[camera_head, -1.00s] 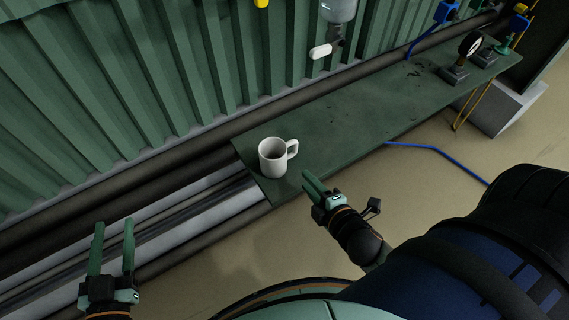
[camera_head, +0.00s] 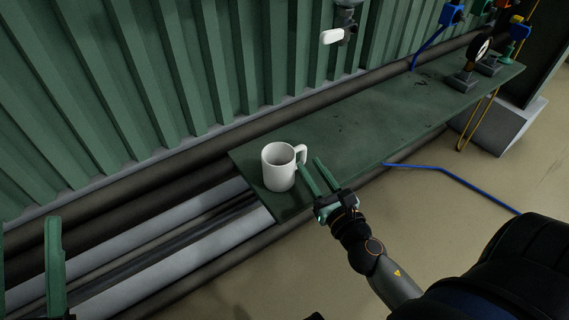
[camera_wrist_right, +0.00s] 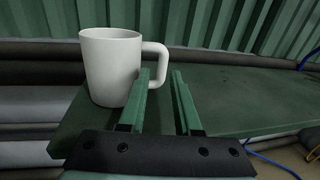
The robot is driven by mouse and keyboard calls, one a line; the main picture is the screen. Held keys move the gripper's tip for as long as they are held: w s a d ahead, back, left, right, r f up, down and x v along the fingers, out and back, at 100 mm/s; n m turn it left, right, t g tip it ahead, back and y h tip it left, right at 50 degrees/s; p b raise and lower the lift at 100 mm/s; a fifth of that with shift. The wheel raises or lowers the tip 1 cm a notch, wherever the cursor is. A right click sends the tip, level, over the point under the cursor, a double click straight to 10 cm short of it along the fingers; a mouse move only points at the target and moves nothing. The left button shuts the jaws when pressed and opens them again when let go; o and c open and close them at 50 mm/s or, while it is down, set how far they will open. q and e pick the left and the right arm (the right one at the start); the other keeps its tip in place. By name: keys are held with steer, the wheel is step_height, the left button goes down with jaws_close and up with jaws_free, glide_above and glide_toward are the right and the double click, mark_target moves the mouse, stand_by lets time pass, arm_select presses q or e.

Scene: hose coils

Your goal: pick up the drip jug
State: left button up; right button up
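The drip jug is a white mug (camera_head: 279,168) standing upright near the left end of the green bench (camera_head: 352,128). Its handle points right, towards my right gripper (camera_head: 311,166). In the right wrist view the jug (camera_wrist_right: 110,66) is at the upper left, and the handle is just at the fingertips (camera_wrist_right: 160,74). The left finger there covers part of the handle's lower end. My right gripper is open, with a gap between its fingers and nothing clearly held. I cannot tell whether the fingertips touch the handle. My left gripper (camera_head: 28,235) is open and empty at the left edge, partly cut off.
A ribbed green wall (camera_head: 200,75) and dark pipes (camera_head: 110,205) run behind the bench. Stands with a gauge (camera_head: 468,78) and valve are at the bench's far right. A blue hose (camera_head: 450,178) lies on the floor. The bench's middle is clear.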

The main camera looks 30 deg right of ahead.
mark_target(303, 157)
steer(key=w, duration=0.3)
steer(key=shift+w+d, duration=0.1)
steer(key=shift+d, duration=0.1)
steer(key=shift+w+d+f, duration=0.1)
steer(key=shift+w+d, duration=0.05)
steer(key=shift+w, duration=0.7)
steer(key=shift+w+d+f, duration=0.1)
steer(key=shift+w+d, duration=0.05)
steer(key=shift+w, duration=0.65)
steer(key=shift+w+d+f, duration=0.1)
steer(key=shift+w+d, duration=0.05)
steer(key=shift+w, duration=0.7)
arm_select(q)
steer(key=w+f+n+y, duration=0.2)
steer(key=shift+a+f+y, duration=0.2)
steer(key=shift+f+y, duration=0.1)
steer(key=shift+f, duration=0.05)
arm_select(e)
steer(key=shift+c, duration=0.2)
arm_select(q)
steer(key=shift+w, duration=0.1)
arm_select(e)
jaws_close()
steer(key=shift+r, duration=0.1)
